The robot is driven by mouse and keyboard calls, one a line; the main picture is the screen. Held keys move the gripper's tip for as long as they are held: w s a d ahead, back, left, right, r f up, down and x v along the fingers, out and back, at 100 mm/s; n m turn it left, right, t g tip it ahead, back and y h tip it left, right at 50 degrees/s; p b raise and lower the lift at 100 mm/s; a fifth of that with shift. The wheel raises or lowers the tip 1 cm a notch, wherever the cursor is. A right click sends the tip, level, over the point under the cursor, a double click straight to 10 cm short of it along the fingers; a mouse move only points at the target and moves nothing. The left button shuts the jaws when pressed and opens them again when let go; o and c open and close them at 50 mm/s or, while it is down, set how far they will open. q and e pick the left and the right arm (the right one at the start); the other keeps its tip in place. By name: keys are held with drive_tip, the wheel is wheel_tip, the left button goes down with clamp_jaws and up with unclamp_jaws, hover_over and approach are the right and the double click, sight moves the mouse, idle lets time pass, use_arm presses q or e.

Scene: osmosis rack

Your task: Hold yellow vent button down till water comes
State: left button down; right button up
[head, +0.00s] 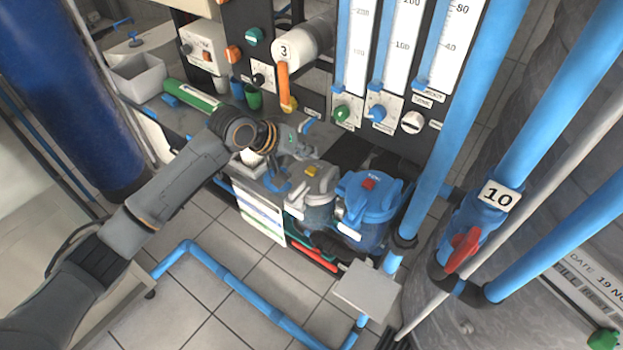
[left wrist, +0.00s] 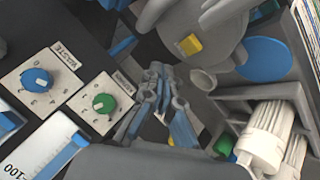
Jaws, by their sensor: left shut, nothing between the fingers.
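The yellow vent button (head: 311,170) sits on top of the grey filter housing (head: 318,184). In the left wrist view the yellow button (left wrist: 190,44) shows on the grey lid, above and to the right of my fingers. My left gripper (head: 308,152) is shut and empty. It is close above the grey housing and just behind the button in the head view. In the left wrist view my shut fingers (left wrist: 160,75) appear apart from the button. No water shows at the button. My right gripper is not in view.
A blue housing with a red button (head: 369,184) stands right beside the grey one. The panel behind has a green knob (head: 342,113), a blue knob (head: 377,113) and flow tubes. A thick blue pipe (head: 450,130) rises at the right.

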sight(308, 171)
use_arm(q)
wheel_tip(308, 171, down, 2)
drive_tip(key=shift+f, duration=0.25)
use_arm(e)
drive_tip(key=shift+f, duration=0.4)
use_arm(q)
drive_tip(key=shift+f, duration=0.15)
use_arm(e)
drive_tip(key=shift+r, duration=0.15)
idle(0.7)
use_arm(q)
drive_tip(key=shift+f, duration=0.25)
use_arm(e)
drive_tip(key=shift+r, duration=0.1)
use_arm(q)
drive_tip(key=shift+f, duration=0.55)
idle(1.7)
drive_tip(key=shift+r, duration=0.1)
idle(2.2)
drive_tip(key=shift+r+p, duration=0.85)
drive_tip(key=shift+p, duration=0.45)
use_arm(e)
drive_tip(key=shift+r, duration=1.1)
